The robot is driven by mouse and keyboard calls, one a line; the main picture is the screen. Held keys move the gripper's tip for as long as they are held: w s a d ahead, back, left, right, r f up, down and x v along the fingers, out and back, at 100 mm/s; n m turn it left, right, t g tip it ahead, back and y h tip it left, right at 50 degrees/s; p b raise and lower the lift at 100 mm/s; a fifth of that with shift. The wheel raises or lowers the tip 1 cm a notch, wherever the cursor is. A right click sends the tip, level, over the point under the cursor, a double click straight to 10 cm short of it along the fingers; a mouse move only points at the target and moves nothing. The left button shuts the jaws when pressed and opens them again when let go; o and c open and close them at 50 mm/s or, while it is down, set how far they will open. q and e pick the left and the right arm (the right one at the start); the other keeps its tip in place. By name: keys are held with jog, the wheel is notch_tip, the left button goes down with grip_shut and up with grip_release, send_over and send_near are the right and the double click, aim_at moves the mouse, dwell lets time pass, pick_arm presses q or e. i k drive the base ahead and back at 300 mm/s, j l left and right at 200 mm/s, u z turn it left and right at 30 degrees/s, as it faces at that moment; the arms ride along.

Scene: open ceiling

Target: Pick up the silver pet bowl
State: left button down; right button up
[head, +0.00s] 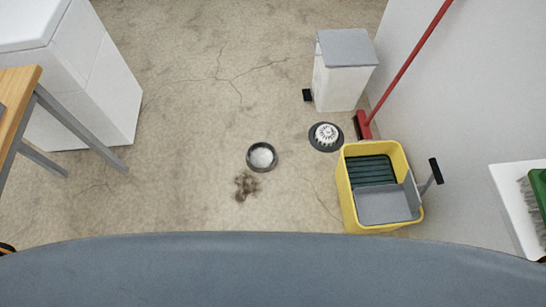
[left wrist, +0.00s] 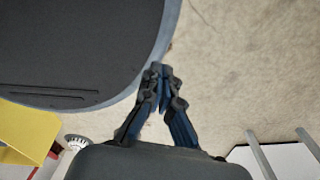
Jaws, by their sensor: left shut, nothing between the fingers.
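The silver pet bowl (head: 262,157) sits upright on the concrete floor near the middle of the head view. It is round, with a dark outer side and a pale inside. I cannot make it out in the left wrist view. My left gripper (left wrist: 160,72) shows in the left wrist view, its fingers together and empty above the floor. It is apart from the bowl, and the head view does not show its fingers. My right gripper is in neither view.
A brown stain (head: 245,186) lies beside the bowl. Right of it are a dark disc with a white top (head: 326,136), a yellow mop bucket (head: 348,205), a white bin (head: 340,85) and a red-handled broom (head: 405,65). A wooden-topped table (head: 18,85) stands left.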

aim_at(262, 157)
jog(key=i+j+z, duration=0.25)
jog(key=z, duration=0.15)
jog(key=i+j+z, duration=0.2)
jog(key=j+z, duration=0.25)
